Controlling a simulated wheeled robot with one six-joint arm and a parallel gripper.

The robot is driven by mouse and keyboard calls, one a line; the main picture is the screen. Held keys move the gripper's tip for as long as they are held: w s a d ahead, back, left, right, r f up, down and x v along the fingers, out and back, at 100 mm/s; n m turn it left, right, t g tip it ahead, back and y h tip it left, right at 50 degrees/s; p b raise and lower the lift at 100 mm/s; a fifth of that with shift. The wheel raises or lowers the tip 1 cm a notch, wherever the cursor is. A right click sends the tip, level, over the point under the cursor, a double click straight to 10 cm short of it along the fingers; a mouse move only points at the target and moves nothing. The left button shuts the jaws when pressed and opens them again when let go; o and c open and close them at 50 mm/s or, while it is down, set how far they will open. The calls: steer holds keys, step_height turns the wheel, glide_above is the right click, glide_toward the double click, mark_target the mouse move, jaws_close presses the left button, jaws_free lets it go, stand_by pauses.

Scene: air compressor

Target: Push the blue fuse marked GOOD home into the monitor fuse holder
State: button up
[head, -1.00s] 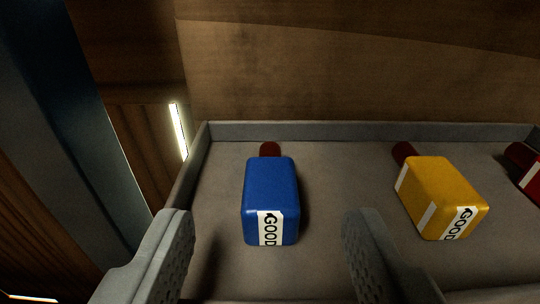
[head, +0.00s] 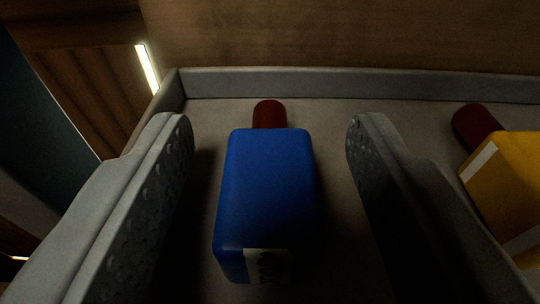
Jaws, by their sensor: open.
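The blue fuse (head: 267,195) lies on the grey tray (head: 270,84) in the middle of the head view. Its dark red end points to the tray's far wall. Its white label is at the near end, dark and hard to read now; it read GOOD in the earlier frame. My gripper (head: 268,130) is open, with one finger on each side of the blue fuse. A gap shows between the fuse and each finger. The monitor fuse holder is not in view.
A yellow fuse (head: 507,185) with a dark red end lies to the right, beyond my right finger. The tray has a raised rim at the back and left. A wooden surface (head: 340,35) stands behind it. A bright light strip (head: 147,69) shows at upper left.

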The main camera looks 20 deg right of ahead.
steer(key=c, duration=1.1)
steer(key=shift+o, duration=0.2)
